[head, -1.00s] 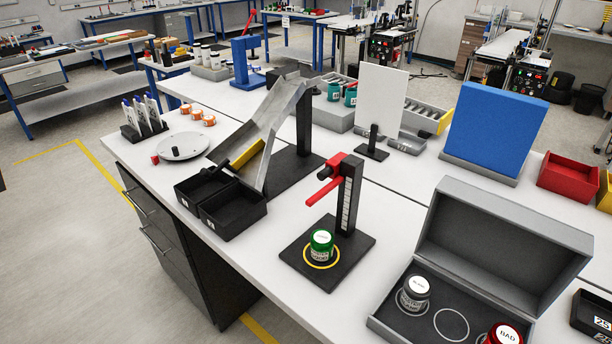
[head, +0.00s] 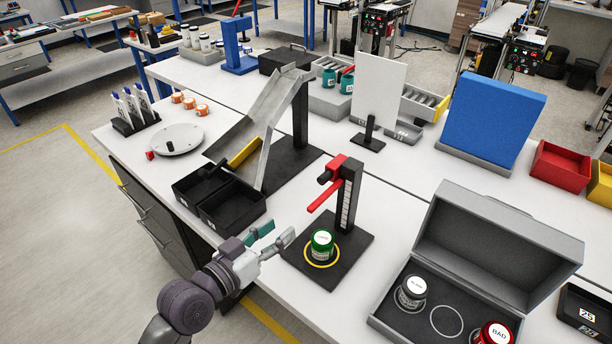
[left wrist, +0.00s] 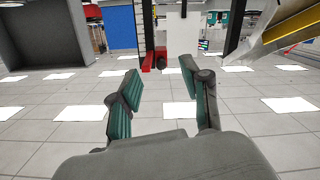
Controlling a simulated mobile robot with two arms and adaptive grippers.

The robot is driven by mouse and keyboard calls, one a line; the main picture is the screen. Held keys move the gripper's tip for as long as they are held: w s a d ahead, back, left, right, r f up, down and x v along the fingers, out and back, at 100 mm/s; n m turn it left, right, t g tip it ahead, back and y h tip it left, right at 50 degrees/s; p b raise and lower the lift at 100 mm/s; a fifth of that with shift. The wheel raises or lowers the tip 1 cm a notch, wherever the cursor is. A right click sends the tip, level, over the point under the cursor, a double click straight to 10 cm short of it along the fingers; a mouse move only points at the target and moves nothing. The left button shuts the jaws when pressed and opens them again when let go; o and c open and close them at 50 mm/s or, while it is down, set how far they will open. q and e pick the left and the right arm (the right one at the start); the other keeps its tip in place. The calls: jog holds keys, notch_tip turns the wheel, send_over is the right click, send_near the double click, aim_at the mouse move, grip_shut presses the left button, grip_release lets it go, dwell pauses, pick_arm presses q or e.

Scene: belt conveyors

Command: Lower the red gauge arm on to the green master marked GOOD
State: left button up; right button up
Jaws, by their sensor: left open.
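The red gauge arm (head: 325,197) is raised on the black post (head: 349,195) of the gauge stand and points toward the lower left. The green master (head: 321,244) stands upright below it, inside a yellow ring on the black base (head: 335,268). Its label is too small to read. My left gripper (head: 276,237) is open and empty, left of the stand and apart from it. In the left wrist view, which looks upside down, the open fingers (left wrist: 160,82) face the red arm (left wrist: 160,60). The green master is not clear there. My right gripper is not in view.
An open grey case (head: 520,220) at right holds a white-topped jar (head: 411,292) and a red jar marked BAD (head: 494,334). Two black bins (head: 232,211) and a metal chute (head: 255,120) stand behind my left gripper. A white panel (head: 378,90) stands behind the gauge.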

aim_at(320, 181)
pick_arm(q)
jog(key=shift+t+h, duration=0.4)
jog(key=shift+h, duration=0.1)
jog(key=w+d+r+p, duration=0.1)
jog(key=w+d, duration=0.1)
jog(key=w, duration=0.1)
jog(key=w+d+r+p, duration=0.1)
jog(key=w+d, duration=0.1)
jog(key=w, duration=0.2)
jog(key=w+d+r+p, duration=0.1)
jog(key=w+d, duration=0.2)
jog(key=shift+w+r, duration=0.15)
jog(key=shift+r, duration=0.15)
jog(key=shift+p+x, duration=0.35)
jog(key=shift+x, duration=0.5)
jog(key=shift+f, duration=0.1)
jog(key=c, duration=0.8)
grip_shut()
